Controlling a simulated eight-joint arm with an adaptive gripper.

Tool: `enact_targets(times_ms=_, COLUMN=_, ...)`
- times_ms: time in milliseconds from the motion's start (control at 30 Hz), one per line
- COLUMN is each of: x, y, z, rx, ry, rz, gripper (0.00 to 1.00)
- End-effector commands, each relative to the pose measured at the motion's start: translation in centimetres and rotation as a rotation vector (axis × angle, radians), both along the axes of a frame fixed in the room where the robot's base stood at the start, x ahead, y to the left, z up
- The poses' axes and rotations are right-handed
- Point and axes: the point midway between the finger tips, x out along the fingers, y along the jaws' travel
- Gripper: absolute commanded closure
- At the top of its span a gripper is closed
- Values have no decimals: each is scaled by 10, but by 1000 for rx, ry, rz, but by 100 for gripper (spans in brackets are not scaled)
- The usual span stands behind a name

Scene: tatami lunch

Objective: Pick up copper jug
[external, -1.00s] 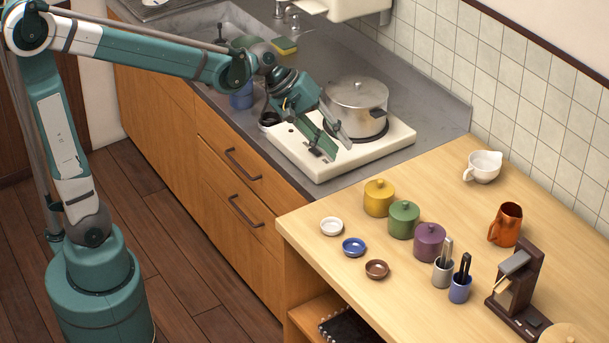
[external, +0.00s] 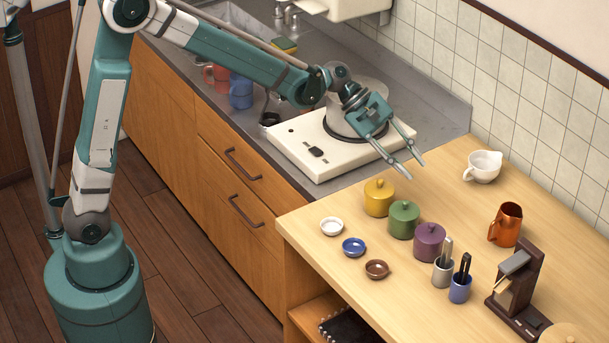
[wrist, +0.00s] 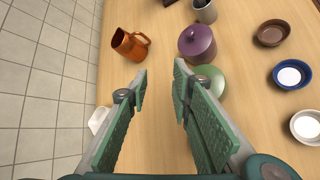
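The copper jug (external: 506,225) stands upright on the wooden counter towards the right, its handle on the left side in the external view. In the wrist view the jug (wrist: 127,45) is ahead and left of the fingers, with its handle to the right. My gripper (external: 416,170) is open and empty, above the counter's back left edge near the stove. Its two fingers (wrist: 159,78) are spread apart in the wrist view, with bare wood between them. The jug is well clear of the fingers.
Yellow (external: 378,198), green (external: 404,219) and purple (external: 429,242) lidded pots stand left of the jug. A white pitcher (external: 483,167) stands behind it and a dark brown device (external: 515,290) in front. Utensil cups (external: 460,289) and small bowls (external: 354,247) are nearby. Wood around the jug is bare.

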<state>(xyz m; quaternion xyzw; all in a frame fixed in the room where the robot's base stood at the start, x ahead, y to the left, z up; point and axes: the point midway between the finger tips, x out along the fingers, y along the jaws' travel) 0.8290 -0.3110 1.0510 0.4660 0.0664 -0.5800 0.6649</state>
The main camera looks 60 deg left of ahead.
Motion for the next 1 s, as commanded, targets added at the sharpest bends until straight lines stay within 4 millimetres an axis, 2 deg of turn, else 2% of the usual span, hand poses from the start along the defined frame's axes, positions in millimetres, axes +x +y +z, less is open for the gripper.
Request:
enact_targets(times_ms=100, x=16, y=-16, z=-10, rx=-53, ry=50, rz=19, gripper=77)
enact_targets(times_ms=500, x=59, y=-67, z=-47, rx=-224, ry=231, rz=78, gripper=77)
enact_targets(times_ms=1000, x=96, y=-123, z=-102, rx=-407, ry=462, rz=128, gripper=77)
